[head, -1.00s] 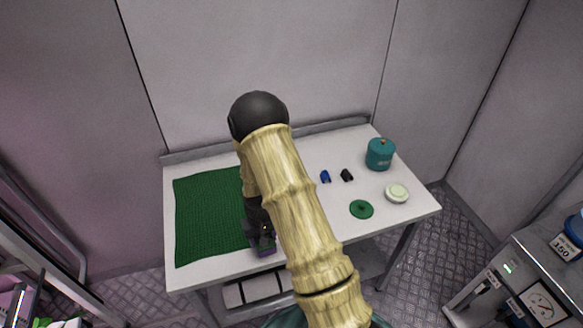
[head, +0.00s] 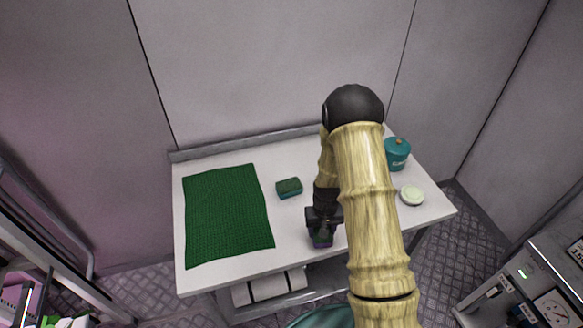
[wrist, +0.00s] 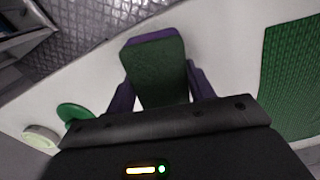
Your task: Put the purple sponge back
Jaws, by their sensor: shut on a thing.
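The purple sponge (head: 322,241) has a dark green top face and is held in my gripper (head: 322,226) over the front middle of the white table. In the wrist view the sponge (wrist: 153,68) sits between the two purple fingers of my gripper (wrist: 158,90), green face showing and a purple edge at its far end. The gripper is shut on it. I cannot tell whether its underside touches the table.
A green mat (head: 228,215) covers the table's left part. A teal sponge with a green top (head: 289,188) lies right of it. A teal canister (head: 397,153) and white round dish (head: 412,195) stand at the right. A green disc (wrist: 75,112) shows in the wrist view.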

